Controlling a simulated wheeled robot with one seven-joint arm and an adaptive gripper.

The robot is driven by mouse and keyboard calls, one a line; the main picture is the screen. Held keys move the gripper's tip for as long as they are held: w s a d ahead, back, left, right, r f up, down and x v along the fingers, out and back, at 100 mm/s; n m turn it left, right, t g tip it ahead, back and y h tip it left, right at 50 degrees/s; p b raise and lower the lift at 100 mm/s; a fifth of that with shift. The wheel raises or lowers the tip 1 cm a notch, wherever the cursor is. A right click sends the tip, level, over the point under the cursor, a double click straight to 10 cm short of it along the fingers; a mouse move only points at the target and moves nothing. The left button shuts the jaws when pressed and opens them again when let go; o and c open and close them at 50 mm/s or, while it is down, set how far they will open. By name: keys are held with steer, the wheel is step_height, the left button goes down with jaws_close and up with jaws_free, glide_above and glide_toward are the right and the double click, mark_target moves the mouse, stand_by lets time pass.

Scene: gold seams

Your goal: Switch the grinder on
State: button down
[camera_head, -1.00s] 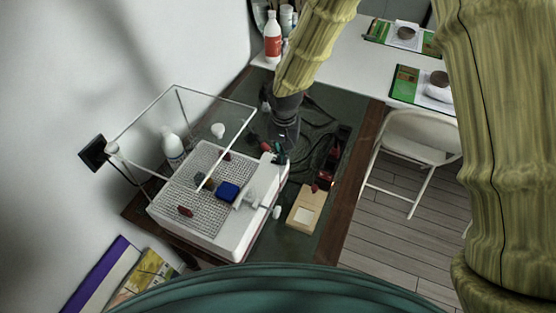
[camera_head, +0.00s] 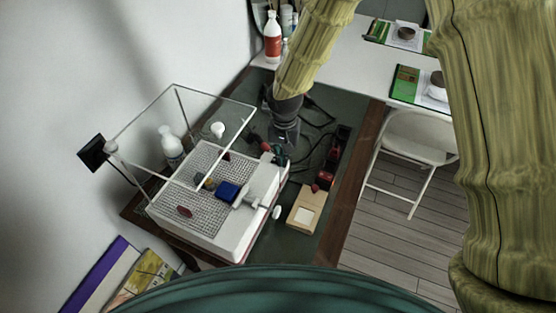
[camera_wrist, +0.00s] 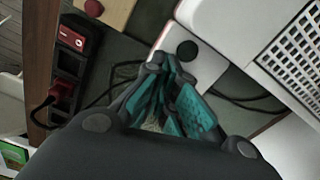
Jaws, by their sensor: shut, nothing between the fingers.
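The grinder (camera_head: 215,240) is a white box with a grey grid top, a blue block (camera_head: 228,191) on it and a clear framed shield above. In the wrist view its white body (camera_wrist: 232,30) fills the upper right. A round black knob or button (camera_wrist: 187,48) shows on a white part of it, just beyond my fingertips. My gripper (camera_head: 276,158) is shut and empty at the grinder's far right corner. In the wrist view its teal-padded fingers (camera_wrist: 165,90) are close to the black knob; I cannot tell whether they touch it.
A black power strip with a red switch (camera_wrist: 72,38) and a red plug (camera_wrist: 62,92) lies beside the grinder. Black cables run over the dark tabletop (camera_head: 312,105). A white bottle (camera_head: 170,145) stands behind the shield.

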steer(key=shift+f, duration=0.45)
stand_by(0.3)
steer(key=shift+r, duration=0.15)
steer(key=shift+r+p, duration=0.4)
steer(key=shift+r, duration=0.15)
stand_by(0.5)
